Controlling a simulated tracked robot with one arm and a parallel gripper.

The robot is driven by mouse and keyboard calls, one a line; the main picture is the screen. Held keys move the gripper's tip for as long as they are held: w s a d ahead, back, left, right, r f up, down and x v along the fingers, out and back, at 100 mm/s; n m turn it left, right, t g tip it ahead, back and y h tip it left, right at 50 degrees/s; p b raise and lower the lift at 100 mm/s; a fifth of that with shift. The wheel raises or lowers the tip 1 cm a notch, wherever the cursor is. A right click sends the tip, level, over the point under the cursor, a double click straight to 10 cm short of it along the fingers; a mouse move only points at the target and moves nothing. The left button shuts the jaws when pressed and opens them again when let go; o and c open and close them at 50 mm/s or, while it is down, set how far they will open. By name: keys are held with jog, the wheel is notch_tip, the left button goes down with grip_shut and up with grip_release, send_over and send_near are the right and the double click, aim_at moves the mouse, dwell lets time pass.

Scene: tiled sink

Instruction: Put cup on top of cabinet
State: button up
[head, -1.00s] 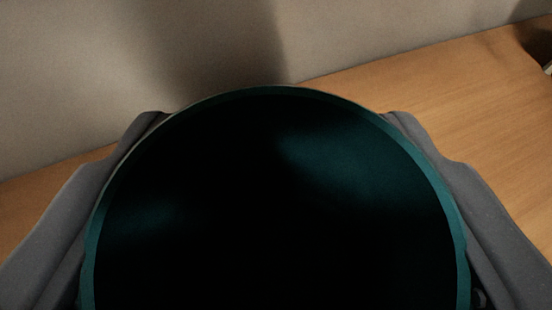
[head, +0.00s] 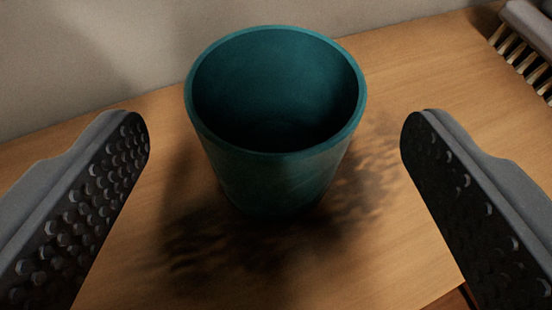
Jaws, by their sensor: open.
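The teal cup (head: 275,178) stands upright on the wooden top (head: 420,70), which may be the cabinet's top. Its open mouth faces up toward the camera and its inside looks empty. My gripper (head: 275,140) is open wide, with one dark studded finger to the left of the cup and one to the right. There is a clear gap between each finger and the cup, so neither touches it. The cup's far lower side is hidden.
A pale wall (head: 100,50) runs behind the wooden top, close behind the cup. A grey brush-like object with pale bristles (head: 515,50) lies at the upper right. An edge of the wooden top shows at the lower right. Bare wood lies between cup and brush.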

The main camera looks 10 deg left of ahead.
jog(key=v, duration=0.2)
jog(key=shift+s+r, duration=0.1)
jog(key=shift+s, duration=0.2)
jog(key=p, duration=0.3)
jog(key=shift+s+r, duration=0.1)
jog(key=shift+r, duration=0.05)
jog(key=p, duration=0.2)
jog(key=shift+s+d+r+p, duration=0.1)
jog(key=shift+s+r+p, duration=0.1)
jog(key=shift+p, duration=0.15)
jog(key=p, duration=0.2)
jog(key=shift+s+p, duration=0.3)
jog(key=shift+p, duration=0.1)
jog(key=p, duration=0.2)
jog(key=s+p, duration=0.1)
jog(key=shift+d+r+p, duration=0.2)
jog(key=shift+r+p, duration=0.05)
jog(key=shift+p, duration=0.1)
jog(key=shift+s, duration=0.1)
jog(key=shift+s+f+p, duration=0.1)
jog(key=shift+s+p, duration=0.05)
jog(key=shift+p, duration=0.15)
